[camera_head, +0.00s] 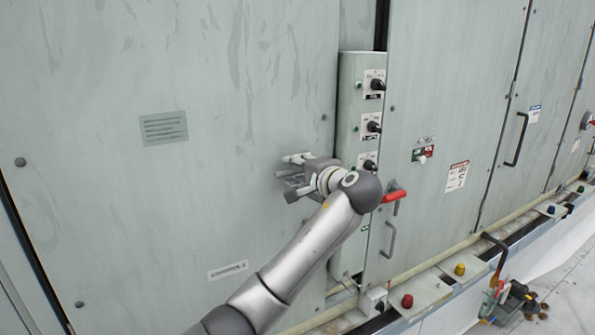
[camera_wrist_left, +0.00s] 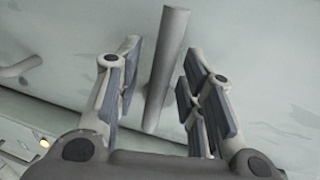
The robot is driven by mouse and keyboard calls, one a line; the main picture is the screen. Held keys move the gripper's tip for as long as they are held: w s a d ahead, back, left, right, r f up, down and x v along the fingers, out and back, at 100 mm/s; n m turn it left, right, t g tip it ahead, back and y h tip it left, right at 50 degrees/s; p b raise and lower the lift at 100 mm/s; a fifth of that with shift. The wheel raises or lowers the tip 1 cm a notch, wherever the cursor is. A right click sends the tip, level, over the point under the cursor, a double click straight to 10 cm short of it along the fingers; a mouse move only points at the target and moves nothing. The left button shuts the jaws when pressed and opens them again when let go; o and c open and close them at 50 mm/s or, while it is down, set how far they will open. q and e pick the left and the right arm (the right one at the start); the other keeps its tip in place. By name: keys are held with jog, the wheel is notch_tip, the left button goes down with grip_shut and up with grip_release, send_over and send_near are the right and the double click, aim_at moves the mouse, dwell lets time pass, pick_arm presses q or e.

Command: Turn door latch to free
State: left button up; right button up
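My left gripper (camera_head: 290,177) is raised in front of a large pale grey-green panel, left of the narrow switch column. In the left wrist view the left gripper (camera_wrist_left: 162,90) is open, with a smooth grey bar (camera_wrist_left: 168,65) between its fingers. Gaps show on both sides of the bar. I cannot tell whether this bar is the latch handle. A red-gripped lever (camera_head: 394,195) shows on the door right of the column, just beyond my wrist. A small latch plate with red and green marks (camera_head: 424,152) sits higher on that door. My right gripper is not in view.
The switch column (camera_head: 347,130) with black rotary knobs (camera_head: 377,85) stands close right of my gripper. A grey pull handle (camera_head: 388,240) is below the red lever. A ledge below carries red (camera_head: 407,301) and yellow caps (camera_head: 459,269). The panel on the left is mostly clear.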

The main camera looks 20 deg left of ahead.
pick_arm(q)
jog(key=v, duration=1.1)
jog(key=shift+s+d, duration=0.15)
jog(key=shift+d, duration=0.2)
